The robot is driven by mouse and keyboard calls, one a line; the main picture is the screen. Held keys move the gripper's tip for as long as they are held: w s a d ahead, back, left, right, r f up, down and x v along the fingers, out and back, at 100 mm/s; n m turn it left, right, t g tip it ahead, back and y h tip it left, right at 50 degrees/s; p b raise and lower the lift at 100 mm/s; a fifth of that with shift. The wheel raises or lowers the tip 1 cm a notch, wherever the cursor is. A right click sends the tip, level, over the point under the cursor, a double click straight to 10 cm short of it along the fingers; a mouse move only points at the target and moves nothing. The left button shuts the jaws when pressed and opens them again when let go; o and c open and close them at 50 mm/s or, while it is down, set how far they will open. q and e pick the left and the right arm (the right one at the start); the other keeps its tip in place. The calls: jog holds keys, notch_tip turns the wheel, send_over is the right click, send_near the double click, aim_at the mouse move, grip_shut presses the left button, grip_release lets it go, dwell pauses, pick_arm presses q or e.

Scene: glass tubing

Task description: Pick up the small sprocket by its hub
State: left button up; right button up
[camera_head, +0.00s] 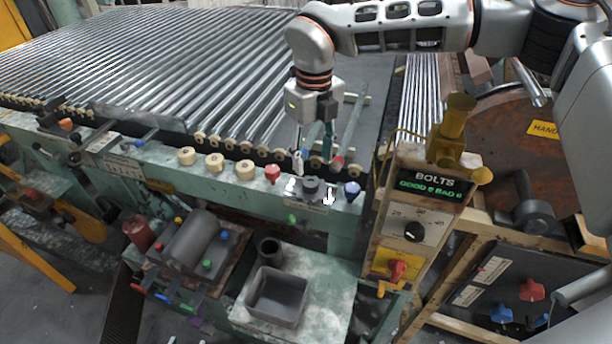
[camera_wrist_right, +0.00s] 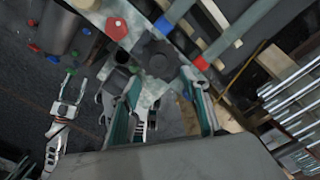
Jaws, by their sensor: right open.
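A dark grey toothed part, which I take as the small sprocket (camera_head: 311,188), sits on the green front rail between a red knob and a blue knob. It also shows in the right wrist view (camera_wrist_right: 160,58) as a dark, many-sided shape with a round middle. My right gripper (camera_head: 315,163) points down just above and behind it. In the right wrist view, the right gripper (camera_wrist_right: 160,80) is open, its teal-padded fingers apart with nothing between them. The sprocket lies just beyond the fingertips, roughly between them.
The red knob (camera_head: 272,174) and blue knob (camera_head: 352,191) flank the sprocket. Several cream rollers (camera_head: 245,169) stand left along the rail. The BOLTS control box (camera_head: 412,225) rises at right. A grey open bin (camera_head: 277,295) stands below in front. Metal rollers (camera_head: 200,60) fill the back.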

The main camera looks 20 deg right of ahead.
aim_at(311, 182)
jog(key=shift+s+f, duration=0.2)
jog(key=shift+f, duration=1.15)
jog(key=f, duration=0.1)
jog(key=f+p, duration=0.1)
jog(key=f, duration=0.1)
jog(key=shift+w+a+f, duration=0.15)
jog(key=shift+w+f, duration=0.1)
jog(key=shift+w, duration=0.15)
jog(key=shift+f, duration=0.55)
grip_shut()
pick_arm(q)
jog(key=shift+s+r, duration=0.15)
jog(key=shift+r, duration=0.5)
